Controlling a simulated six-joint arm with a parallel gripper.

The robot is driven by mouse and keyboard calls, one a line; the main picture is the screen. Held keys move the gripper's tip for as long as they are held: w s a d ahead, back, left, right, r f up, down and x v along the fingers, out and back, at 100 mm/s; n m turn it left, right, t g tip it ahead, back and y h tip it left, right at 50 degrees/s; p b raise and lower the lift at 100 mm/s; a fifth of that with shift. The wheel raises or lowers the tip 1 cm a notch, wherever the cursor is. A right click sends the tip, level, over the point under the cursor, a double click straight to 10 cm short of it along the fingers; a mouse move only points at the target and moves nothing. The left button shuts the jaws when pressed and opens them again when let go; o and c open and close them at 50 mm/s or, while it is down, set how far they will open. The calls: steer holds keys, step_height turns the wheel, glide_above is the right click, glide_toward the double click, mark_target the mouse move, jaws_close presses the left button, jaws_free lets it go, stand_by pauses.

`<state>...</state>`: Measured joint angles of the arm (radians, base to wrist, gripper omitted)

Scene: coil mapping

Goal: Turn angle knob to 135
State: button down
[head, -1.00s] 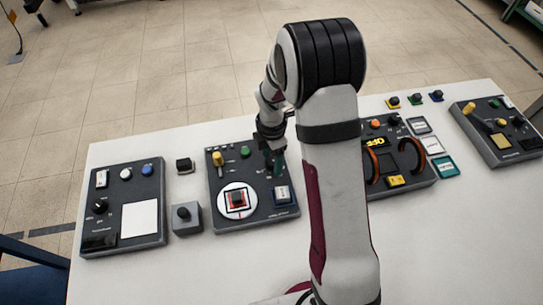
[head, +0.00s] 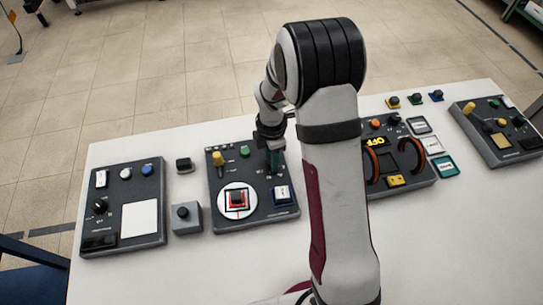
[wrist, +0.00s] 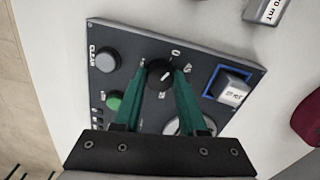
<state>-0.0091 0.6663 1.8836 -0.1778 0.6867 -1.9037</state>
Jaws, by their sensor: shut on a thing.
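The black angle knob (wrist: 159,75) stands on the dark grey panel (wrist: 205,50) in the wrist view, with small white dial marks around it, a 0 among them. The knob has a pale pointer line; its exact angle is too small to read. My gripper (wrist: 163,72) has its two teal fingers on either side of the knob, shut on it. In the head view, my gripper (head: 275,162) is down at the upper right of the second panel (head: 225,205) from the left and hides the knob.
Other panels lie on both sides.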

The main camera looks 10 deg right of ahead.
steer(key=m, duration=1.9)
steer(key=shift+m, duration=0.4)
steer(key=m, duration=0.6)
steer(key=shift+c, duration=2.3)
jaws_free()
step_height(320, 180, up, 16)
